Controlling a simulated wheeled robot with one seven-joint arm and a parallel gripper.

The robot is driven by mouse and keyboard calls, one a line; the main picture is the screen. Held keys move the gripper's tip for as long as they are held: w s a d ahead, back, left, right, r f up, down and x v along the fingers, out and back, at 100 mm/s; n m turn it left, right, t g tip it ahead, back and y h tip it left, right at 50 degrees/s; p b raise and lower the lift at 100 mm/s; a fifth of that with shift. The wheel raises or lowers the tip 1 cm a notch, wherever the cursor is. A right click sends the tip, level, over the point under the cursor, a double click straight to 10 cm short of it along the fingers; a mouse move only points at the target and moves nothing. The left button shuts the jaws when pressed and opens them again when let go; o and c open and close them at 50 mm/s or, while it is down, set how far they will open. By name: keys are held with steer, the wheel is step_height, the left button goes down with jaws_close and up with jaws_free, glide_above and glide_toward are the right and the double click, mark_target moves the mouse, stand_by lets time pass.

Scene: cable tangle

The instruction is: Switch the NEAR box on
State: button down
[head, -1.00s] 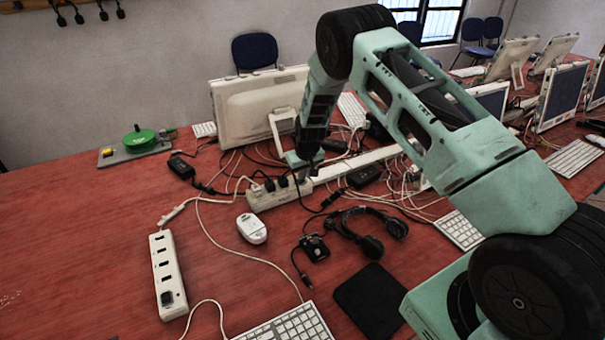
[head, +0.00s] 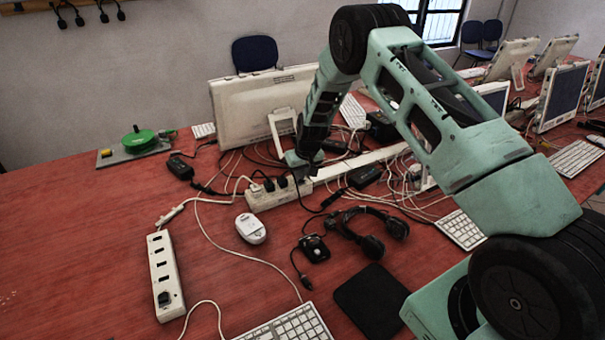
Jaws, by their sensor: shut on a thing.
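A white power strip (head: 157,238) lies at the front left of the red table, with one dark plug or switch (head: 164,299) at its near end. A second white power strip (head: 263,203) lies farther back, with several black plugs (head: 269,185) along its top. I cannot tell which of them is the NEAR box. My gripper (head: 306,172) points down at the right end of the farther strip. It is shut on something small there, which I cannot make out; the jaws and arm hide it.
A green reel on a grey plate (head: 138,143) sits at the back left. A white mouse (head: 250,228), a headset (head: 366,232) and a black pad (head: 371,301) lie in front. Loose cables surround the farther strip. A monitor (head: 238,105) stands behind it.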

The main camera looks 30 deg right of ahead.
steer(key=shift+s+a+f, duration=0.3)
steer(key=shift+a+f, duration=0.15)
steer(key=shift+a, duration=0.05)
steer(key=r+p, duration=0.2)
steer(key=r, duration=0.3)
steer(key=shift+w+d+r+p, duration=0.2)
steer(key=shift+w+d+p, duration=0.05)
steer(key=shift+p, duration=0.15)
steer(key=d+b+v, duration=0.1)
steer(key=b+v, duration=0.2)
steer(key=v, duration=0.6)
steer(key=shift+r, duration=0.2)
steer(key=shift+s+d, duration=0.1)
steer(key=a+h+b, duration=0.1)
steer(key=b, duration=0.4)
steer(key=shift+a+r, duration=0.15)
steer(key=shift+a, duration=0.05)
